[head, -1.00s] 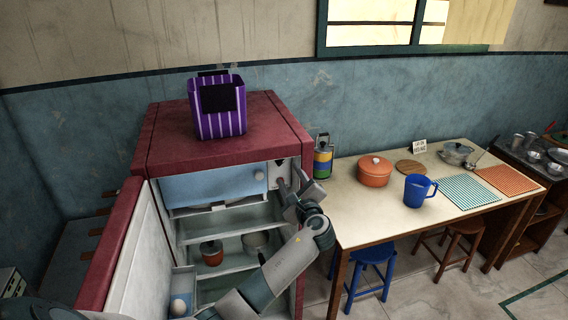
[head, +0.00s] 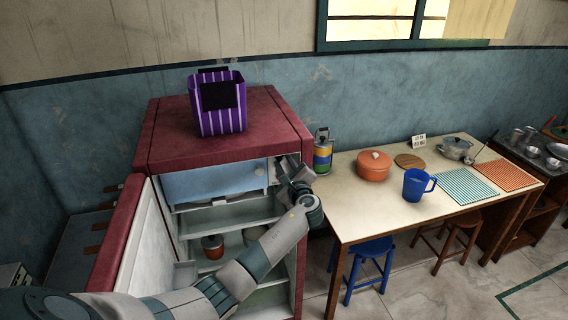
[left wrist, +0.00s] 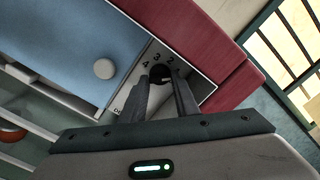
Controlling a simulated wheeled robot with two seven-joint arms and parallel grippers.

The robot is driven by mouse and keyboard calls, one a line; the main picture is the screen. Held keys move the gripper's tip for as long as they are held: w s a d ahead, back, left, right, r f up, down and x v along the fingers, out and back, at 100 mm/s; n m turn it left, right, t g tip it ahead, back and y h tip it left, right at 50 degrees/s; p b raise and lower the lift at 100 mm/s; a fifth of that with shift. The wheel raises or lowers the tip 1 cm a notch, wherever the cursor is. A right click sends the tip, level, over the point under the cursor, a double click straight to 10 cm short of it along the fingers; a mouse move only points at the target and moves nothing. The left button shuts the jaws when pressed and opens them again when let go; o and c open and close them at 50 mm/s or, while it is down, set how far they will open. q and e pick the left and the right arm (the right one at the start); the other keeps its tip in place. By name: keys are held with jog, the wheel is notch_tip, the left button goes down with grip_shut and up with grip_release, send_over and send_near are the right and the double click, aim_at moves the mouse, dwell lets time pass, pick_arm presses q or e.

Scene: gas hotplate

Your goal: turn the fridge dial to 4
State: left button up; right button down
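The red fridge (head: 220,150) stands with its door (head: 120,245) open to the left. In the left wrist view, a grey dial panel (left wrist: 203,86) carries printed numbers, with 4, 3 and 2 legible. The dark dial (left wrist: 160,71) sits just below these numbers; its pointer direction cannot be made out. My left gripper (left wrist: 161,76) is at the dial, its two fingers apart with the dial between their tips. Contact with the dial cannot be told. In the head view my left gripper (head: 284,170) hides the dial at the fridge's upper right. My right gripper is not in view.
A blue freezer flap (head: 210,182) with a round knob (left wrist: 104,68) is left of the panel. A purple striped bin (head: 220,118) stands on the fridge. A table (head: 345,210) stands close to the right.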

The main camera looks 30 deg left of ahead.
pick_arm(q)
jog(key=shift+c, duration=1.2)
jog(key=shift+f, duration=0.1)
pick_arm(e)
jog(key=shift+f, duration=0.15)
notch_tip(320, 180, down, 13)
jog(key=b, duration=1.3)
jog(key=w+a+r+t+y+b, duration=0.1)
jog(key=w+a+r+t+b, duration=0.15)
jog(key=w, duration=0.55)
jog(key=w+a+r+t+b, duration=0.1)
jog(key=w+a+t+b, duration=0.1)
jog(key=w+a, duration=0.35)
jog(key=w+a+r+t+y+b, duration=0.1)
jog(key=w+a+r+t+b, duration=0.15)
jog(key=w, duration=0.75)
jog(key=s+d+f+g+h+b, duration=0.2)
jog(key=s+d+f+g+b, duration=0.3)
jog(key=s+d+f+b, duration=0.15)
pick_arm(q)
jog(key=shift+f+n+b, duration=0.1)
jog(key=shift+n+b, duration=1.25)
jog(key=shift+n, duration=12.25)
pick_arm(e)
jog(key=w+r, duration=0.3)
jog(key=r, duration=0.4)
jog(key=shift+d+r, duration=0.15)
